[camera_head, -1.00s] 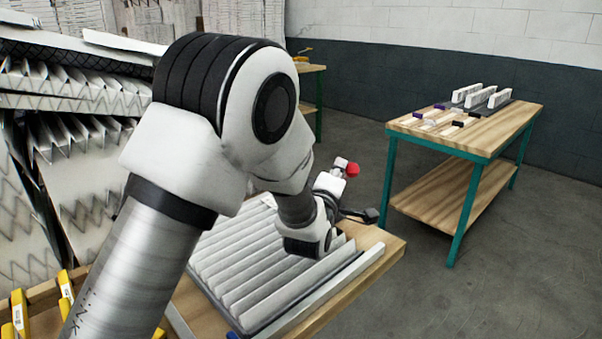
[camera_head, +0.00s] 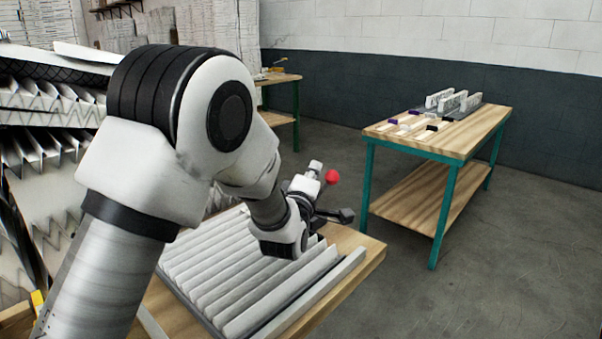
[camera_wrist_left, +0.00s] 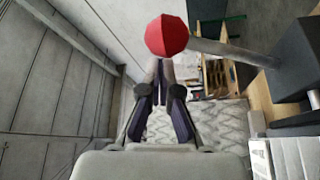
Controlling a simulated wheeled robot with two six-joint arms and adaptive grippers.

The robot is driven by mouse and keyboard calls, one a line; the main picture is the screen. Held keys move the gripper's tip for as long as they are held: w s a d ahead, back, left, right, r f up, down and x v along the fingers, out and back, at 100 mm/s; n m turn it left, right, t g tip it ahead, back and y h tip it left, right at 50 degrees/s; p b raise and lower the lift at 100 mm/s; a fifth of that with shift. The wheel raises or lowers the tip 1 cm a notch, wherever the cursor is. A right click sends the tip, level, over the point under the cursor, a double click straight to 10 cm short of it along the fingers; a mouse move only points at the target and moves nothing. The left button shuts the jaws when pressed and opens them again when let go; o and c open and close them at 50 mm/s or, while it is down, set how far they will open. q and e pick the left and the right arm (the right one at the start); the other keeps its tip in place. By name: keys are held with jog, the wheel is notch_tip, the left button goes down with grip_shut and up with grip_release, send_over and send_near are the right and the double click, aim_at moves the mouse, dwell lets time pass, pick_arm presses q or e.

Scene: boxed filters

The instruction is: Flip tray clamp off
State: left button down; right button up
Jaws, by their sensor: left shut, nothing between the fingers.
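The tray clamp shows as a red ball knob (camera_head: 332,176) on the far side of my left wrist, with a dark block (camera_head: 346,215) at the tray's far edge. In the left wrist view the red knob (camera_wrist_left: 167,35) sits on a grey rod that runs right to the dark block (camera_wrist_left: 293,62). My left gripper (camera_head: 316,168) is shut and empty, its fingertips (camera_wrist_left: 160,68) close to the knob; I cannot tell whether they touch. The tray (camera_head: 312,305) holds a white pleated filter (camera_head: 235,270), partly hidden by my arm. My right gripper is not in view.
The tray lies on a wooden table (camera_head: 362,262). A second wooden bench (camera_head: 455,135) with green legs stands at the right with small boxes on it. Stacked pleated filters (camera_head: 45,150) fill the left side. Open floor lies between the tables.

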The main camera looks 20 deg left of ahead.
pick_arm(q)
jog(key=s+a+f+b, duration=0.1)
jog(key=s+b, duration=0.1)
jog(key=s, duration=0.7)
jog(key=shift+s, duration=0.3)
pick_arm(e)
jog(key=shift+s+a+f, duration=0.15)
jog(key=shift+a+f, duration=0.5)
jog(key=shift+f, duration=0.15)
pick_arm(q)
jog(key=shift+a, duration=0.1)
